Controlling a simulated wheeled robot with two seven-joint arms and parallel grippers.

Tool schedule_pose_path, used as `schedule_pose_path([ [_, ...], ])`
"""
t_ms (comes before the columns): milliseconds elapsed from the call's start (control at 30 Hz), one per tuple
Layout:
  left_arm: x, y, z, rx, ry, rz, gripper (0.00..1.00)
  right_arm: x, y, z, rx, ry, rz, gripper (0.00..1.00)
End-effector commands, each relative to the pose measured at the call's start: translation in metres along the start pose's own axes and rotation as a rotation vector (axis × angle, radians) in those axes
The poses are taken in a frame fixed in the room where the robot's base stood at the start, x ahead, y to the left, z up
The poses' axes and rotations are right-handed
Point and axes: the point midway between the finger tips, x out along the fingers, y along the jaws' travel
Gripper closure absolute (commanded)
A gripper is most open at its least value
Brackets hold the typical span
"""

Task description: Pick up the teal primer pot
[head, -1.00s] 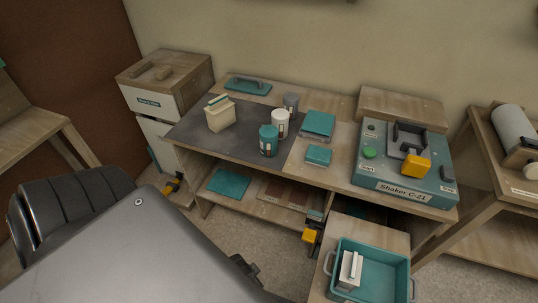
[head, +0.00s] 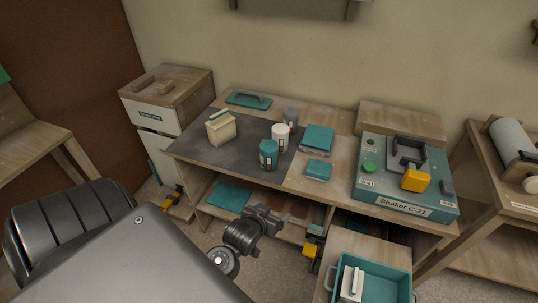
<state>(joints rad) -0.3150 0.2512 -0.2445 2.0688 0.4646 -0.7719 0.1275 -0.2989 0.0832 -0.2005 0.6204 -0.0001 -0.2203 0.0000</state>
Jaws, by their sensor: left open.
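The teal primer pot (head: 269,155) stands upright on the dark grey mat (head: 195,146) near the bench's front edge. A white pot (head: 280,137) stands just behind it and a grey pot (head: 291,117) farther back. My left gripper (head: 272,217) is in front of the bench, lower in the picture than the teal pot and apart from it. It is open and looks empty, though its fingertips are small and dark here. My right gripper is not in the head view.
A cream box (head: 221,128) stands left of the pots. Teal boxes (head: 318,169) lie to their right, then the shaker (head: 400,190). The bench front edge and lower shelf (head: 210,207) are close to my left gripper. A teal tray (head: 375,270) stands at lower right.

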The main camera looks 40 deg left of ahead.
Motion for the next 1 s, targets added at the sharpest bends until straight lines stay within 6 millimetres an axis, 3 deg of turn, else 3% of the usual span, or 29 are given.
schedule_pose_path([
  [200, 0.038, -0.043, -0.066, -0.049, 0.334, -0.132, 0.12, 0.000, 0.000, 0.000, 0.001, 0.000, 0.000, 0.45],
  [333, 0.043, -0.065, -0.096, -0.048, 0.500, -0.193, 0.12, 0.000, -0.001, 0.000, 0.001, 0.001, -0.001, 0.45],
  [633, 0.044, -0.076, -0.114, -0.040, 0.592, -0.223, 0.12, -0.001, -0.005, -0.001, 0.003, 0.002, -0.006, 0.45],
  [1000, 0.084, -0.087, -0.141, -0.039, 0.588, -0.222, 0.12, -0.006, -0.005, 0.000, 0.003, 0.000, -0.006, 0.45],
])
